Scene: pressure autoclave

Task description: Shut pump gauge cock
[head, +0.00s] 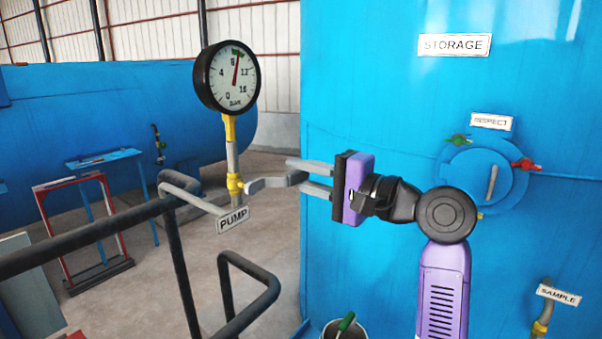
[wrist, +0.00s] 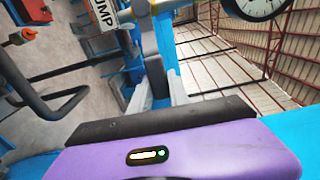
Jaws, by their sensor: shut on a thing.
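The pump gauge cock (head: 235,184) is a yellow fitting on the vertical pipe below the round gauge (head: 227,76). Its grey lever (head: 264,184) sticks out to the right, roughly level and across the pipe. My gripper (head: 296,175) reaches in from the right, its two grey fingers closed around the lever's outer end. In the wrist view the dark lever (wrist: 152,62) runs up from between my gripper's fingers (wrist: 157,93) toward the pipe. The gauge needle points up, slightly right. A PUMP label (head: 232,219) hangs just below the cock. The lever's very end is hidden between the fingers.
A dark handrail (head: 178,240) with a grey end runs close at the left and below. The blue storage tank (head: 370,90) stands at the right behind my arm. A bucket (head: 345,328) stands low in the middle. Open floor lies behind the gauge pipe.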

